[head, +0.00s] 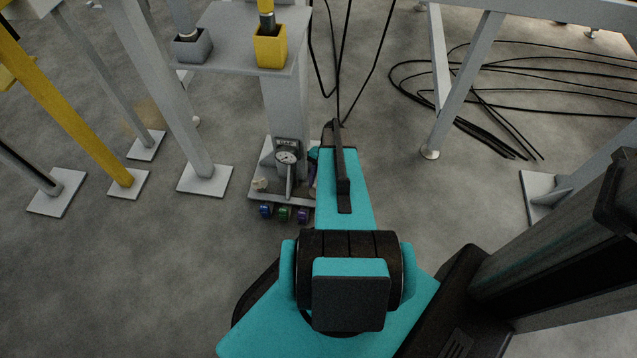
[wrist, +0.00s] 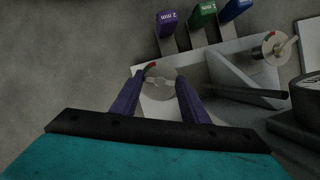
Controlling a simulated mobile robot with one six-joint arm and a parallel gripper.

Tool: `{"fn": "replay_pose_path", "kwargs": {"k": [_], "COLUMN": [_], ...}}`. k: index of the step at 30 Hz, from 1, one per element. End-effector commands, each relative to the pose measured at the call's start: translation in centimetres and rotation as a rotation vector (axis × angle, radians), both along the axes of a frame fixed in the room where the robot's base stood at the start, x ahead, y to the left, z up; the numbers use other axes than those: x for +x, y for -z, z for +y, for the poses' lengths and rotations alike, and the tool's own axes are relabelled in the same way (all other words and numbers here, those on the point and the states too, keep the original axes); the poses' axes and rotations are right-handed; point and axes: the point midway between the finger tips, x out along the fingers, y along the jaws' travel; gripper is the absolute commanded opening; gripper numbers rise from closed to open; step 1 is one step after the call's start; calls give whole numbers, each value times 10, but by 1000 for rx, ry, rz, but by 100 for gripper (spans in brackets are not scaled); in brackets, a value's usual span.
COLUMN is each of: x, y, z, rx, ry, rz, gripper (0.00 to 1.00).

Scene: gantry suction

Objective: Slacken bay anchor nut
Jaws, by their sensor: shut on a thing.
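My gripper (wrist: 160,81) has two purple fingers, which straddle a small pale nut (wrist: 158,84) on the base plate in the wrist view. The gripper is shut on this anchor nut. A round disc with a red and green mark shows around the nut, partly hidden by the fingers. A second anchor (wrist: 272,46) with a similar marked disc and a pale lever stands at another corner of the plate. In the head view it is the small beige piece (head: 260,184) at the plate's left. My gripper is mostly hidden behind my teal arm there.
Purple (wrist: 168,22), green (wrist: 202,14) and blue (wrist: 234,9) tags, the purple marked 2 mm, line the plate's edge. A dial gauge (head: 287,157) stands on the plate at the grey post (head: 285,100).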

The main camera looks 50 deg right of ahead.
Motion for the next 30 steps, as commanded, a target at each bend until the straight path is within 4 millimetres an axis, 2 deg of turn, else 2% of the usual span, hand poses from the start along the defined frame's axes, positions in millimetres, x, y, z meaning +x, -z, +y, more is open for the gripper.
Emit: {"fn": "replay_pose_path", "kwargs": {"k": [7,20,21,24,30], "x": [-4,-5,-5,-4,-2], "y": [-1,0,0,0,0], "z": [1,1,1,1,1], "rx": [3,3,3,2,0], "ry": [-85,-97,-97,-96,-96], "rz": [12,12,12,10,8], "gripper": [18,18,44,59,59]}}
